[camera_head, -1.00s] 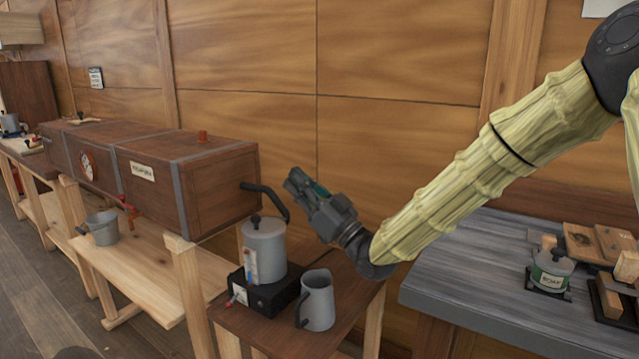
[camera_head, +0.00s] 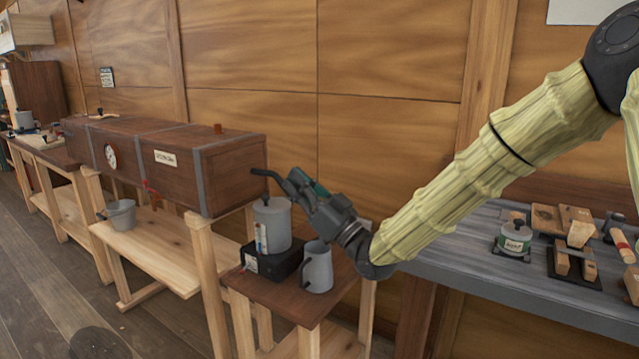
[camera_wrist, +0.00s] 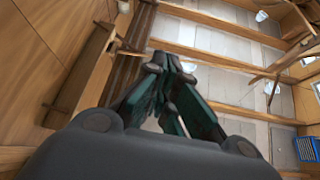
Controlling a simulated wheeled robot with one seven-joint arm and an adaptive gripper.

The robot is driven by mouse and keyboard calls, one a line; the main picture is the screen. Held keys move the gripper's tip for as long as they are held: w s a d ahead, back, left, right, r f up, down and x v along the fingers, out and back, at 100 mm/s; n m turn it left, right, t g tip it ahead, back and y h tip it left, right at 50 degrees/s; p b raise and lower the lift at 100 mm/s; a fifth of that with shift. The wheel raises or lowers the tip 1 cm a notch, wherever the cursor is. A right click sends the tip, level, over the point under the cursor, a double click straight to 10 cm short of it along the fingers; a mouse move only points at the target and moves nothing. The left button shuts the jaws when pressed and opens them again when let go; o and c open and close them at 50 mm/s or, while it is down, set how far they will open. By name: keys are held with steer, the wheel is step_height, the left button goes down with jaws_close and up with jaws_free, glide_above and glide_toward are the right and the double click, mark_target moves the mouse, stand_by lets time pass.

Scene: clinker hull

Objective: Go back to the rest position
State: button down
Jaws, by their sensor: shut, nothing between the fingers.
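My gripper (camera_head: 303,184) is at the end of my outstretched arm, in the middle of the head view. Its fingers point up and to the left, and nothing is held. In the picture it overlaps the dark pipe (camera_head: 272,177) of the steam box, above the grey boiler can (camera_head: 271,224); I cannot tell whether they touch. In the wrist view the green fingers (camera_wrist: 168,75) are together, with the ceiling and lamps beyond.
The long brown steam box (camera_head: 235,168) stands at left on a wooden trestle. A grey jug (camera_head: 317,268) stands beside the boiler on a small brown table (camera_head: 290,308). At right, a grey bench (camera_head: 470,265) carries a labelled pot (camera_head: 515,240) and tools. Floor (camera_head: 50,290) shows free at left.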

steer(key=d+f+m+h, duration=0.3)
steer(key=f+m+h, duration=0.3)
steer(key=f, duration=1.5)
steer(key=s+d+f+m+g+h, duration=0.1)
steer(key=s+d+f+g+h, duration=0.3)
steer(key=f, duration=0.6)
steer(key=s+d+f+m+h, duration=0.1)
steer(key=s+d+f, duration=0.2)
steer(key=s+f, duration=0.5)
steer(key=s+d+f+g+h, duration=0.2)
steer(key=s+d+f+h, duration=0.1)
steer(key=f, duration=1)
steer(key=s+d+f+m+g+h, duration=0.1)
steer(key=s+d+f+g+h, duration=0.3)
steer(key=s, duration=0.7)
steer(key=s+d+f+m+g, duration=0.1)
steer(key=s+d+f, duration=0.45)
steer(key=s, duration=0.45)
steer(key=s+d+f+g+h, duration=0.1)
steer(key=s+d+f+g, duration=0.3)
steer(key=s, duration=0.7)
step_height(320, 180, down, 11)
steer(key=b, duration=1)
step_height(320, 180, up, 22)
steer(key=p, duration=2.2)
steer(key=shift+w+d+r+t, duration=0.2)
steer(key=shift+w+d+t, duration=0.1)
steer(key=shift+d+t, duration=0.15)
